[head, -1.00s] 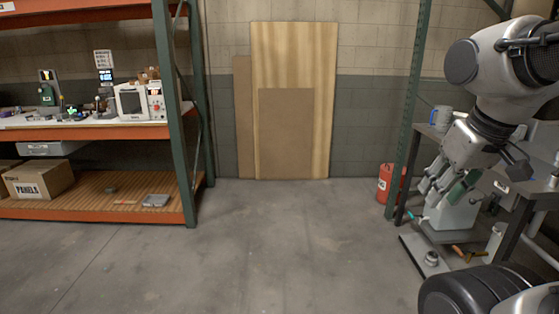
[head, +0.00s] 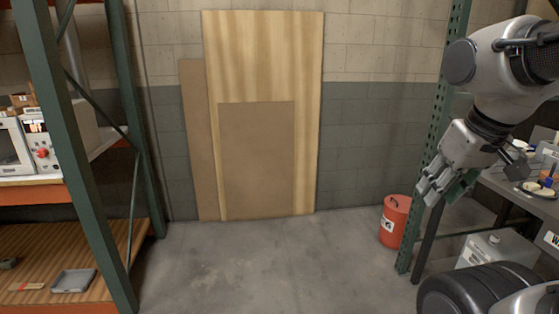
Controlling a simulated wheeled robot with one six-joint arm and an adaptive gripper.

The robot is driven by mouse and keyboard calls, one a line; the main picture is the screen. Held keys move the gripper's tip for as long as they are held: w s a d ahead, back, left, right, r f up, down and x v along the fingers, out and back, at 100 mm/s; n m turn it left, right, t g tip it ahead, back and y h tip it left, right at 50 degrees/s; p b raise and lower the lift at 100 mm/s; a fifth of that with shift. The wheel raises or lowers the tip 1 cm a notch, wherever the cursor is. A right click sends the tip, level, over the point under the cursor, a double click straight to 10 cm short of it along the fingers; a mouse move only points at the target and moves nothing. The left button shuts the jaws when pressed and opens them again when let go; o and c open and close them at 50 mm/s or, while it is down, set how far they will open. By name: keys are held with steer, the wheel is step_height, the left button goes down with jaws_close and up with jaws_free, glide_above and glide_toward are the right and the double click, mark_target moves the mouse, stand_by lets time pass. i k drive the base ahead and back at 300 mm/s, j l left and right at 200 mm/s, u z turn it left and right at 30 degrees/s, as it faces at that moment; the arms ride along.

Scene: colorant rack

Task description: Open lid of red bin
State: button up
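The red bin (head: 395,222) stands on the floor near the back wall, right of centre in the head view. It is an orange-red cylinder with a white label, upright, and its lid (head: 397,204) appears to be on. It is just left of the green rack post. My gripper (head: 436,188) hangs in the air on the right, nearer the camera than the bin and apart from it. Its grey fingers point down and left. I see nothing between them, and they look spread apart.
Wood panels (head: 262,60) lean on the back wall. A shelf rack with a green post (head: 80,170) stands at left. The concrete floor (head: 270,260) in the middle is clear.

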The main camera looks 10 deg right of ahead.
mark_target(403, 202)
steer(key=i+z, duration=0.15)
steer(key=i, duration=0.6)
steer(key=i+j+z, duration=0.1)
steer(key=i, duration=0.65)
steer(key=i+j+z, duration=0.15)
steer(key=i, duration=0.65)
steer(key=i+l+z, duration=0.1)
steer(key=i+z, duration=0.35)
steer(key=i, duration=0.25)
steer(key=i+j+z, duration=0.15)
steer(key=i+z, duration=0.25)
steer(key=i, duration=0.3)
